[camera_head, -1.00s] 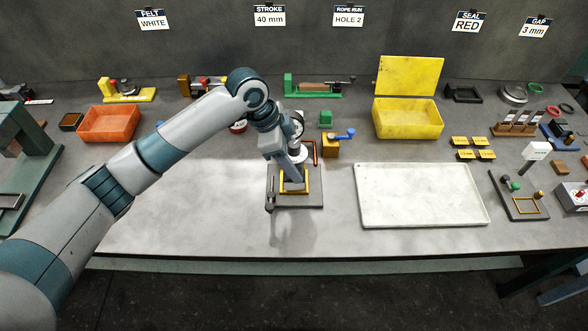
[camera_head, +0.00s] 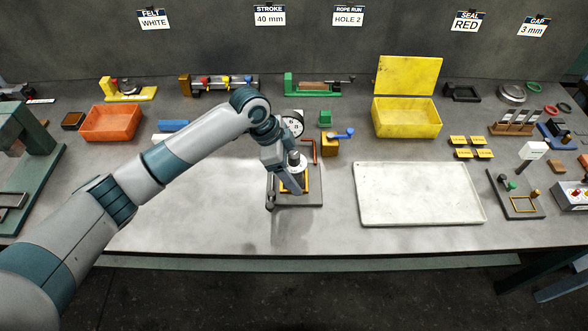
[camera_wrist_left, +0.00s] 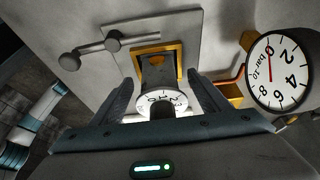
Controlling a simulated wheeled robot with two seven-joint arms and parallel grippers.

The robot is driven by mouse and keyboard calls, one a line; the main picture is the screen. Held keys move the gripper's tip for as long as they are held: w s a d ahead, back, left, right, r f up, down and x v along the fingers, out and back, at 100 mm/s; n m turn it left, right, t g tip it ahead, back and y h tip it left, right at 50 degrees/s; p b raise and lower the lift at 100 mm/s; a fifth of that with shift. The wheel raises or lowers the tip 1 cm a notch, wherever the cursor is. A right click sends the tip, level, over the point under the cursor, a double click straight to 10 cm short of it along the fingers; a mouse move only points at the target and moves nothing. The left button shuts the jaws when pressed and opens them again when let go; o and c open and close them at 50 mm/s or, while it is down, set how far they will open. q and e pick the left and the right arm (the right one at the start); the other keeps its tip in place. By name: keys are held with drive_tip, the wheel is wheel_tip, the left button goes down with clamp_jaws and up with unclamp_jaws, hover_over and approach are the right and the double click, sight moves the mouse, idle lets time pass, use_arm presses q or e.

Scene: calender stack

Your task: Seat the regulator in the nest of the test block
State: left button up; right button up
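The regulator (camera_head: 299,167) has a white dial ring and a dark knob on top. In the left wrist view its numbered dial (camera_wrist_left: 160,101) shows between the fingers. The regulator is at the yellow-framed nest (camera_head: 307,190) of the test block (camera_head: 315,200); the nest also shows in the left wrist view (camera_wrist_left: 158,48). Its dark body fills much of the frame opening. I cannot tell whether it is fully down. My right gripper is not in view.
A pressure gauge (camera_head: 294,124) and a copper-coloured pipe (camera_head: 315,150) stand behind the nest. A brass block with a blue lever (camera_head: 345,134) is right of them. A white tray (camera_head: 420,210) lies to the right.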

use_arm(q)
drive_tip(key=shift+r, duration=0.1)
drive_tip(key=shift+w+a+r, duration=0.1)
drive_tip(key=shift+a+r, duration=0.1)
drive_tip(key=shift+r, duration=0.25)
drive_tip(key=b+v, duration=0.2)
drive_tip(key=v, duration=0.9)
drive_tip(key=shift+b, duration=0.4)
drive_tip(key=shift+r, duration=0.1)
